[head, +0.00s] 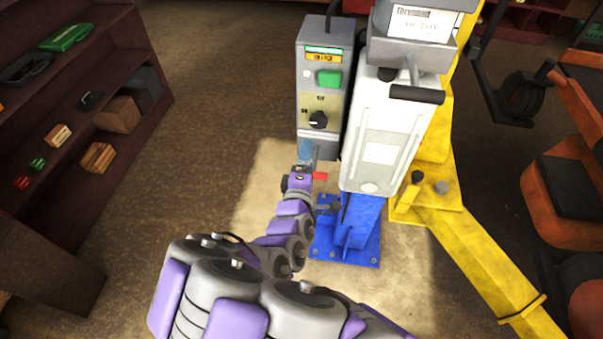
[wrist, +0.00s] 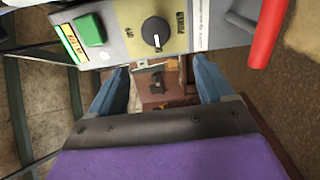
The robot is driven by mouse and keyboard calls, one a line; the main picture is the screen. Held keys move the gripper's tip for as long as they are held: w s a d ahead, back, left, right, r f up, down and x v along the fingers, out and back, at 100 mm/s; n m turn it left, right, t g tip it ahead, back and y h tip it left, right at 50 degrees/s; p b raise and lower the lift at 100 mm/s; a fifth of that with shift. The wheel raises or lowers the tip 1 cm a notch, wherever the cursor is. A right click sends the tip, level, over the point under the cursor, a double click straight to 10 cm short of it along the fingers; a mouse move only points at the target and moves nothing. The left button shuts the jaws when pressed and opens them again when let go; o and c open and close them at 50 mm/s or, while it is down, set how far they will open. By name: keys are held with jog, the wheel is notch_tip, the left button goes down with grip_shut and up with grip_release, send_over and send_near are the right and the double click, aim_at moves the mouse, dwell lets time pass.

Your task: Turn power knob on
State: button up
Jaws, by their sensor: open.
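The power knob (head: 318,119) is a black round dial on the lower part of a grey control box (head: 311,148). In the wrist view the knob (wrist: 155,32) shows near the top, with a white pointer line on it and lettering beside it. My gripper (wrist: 158,82) is open and empty, its two blue fingers spread apart. The knob lies ahead of the fingers, apart from them. In the head view my gripper (head: 305,150) is just below the knob on the box front, partly hard to make out.
A green button (head: 329,79) sits above the knob. A red bar (wrist: 269,32) projects at the upper right of the wrist view. A grey-white lift unit (head: 385,130) with a black handle, a blue base (head: 346,238) and yellow frame (head: 470,240) stand right. Shelves (head: 60,150) stand left.

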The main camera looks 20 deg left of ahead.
jog(key=shift+p+v, duration=2.6)
jog(key=shift+p, duration=1)
jog(key=shift+a, duration=0.1)
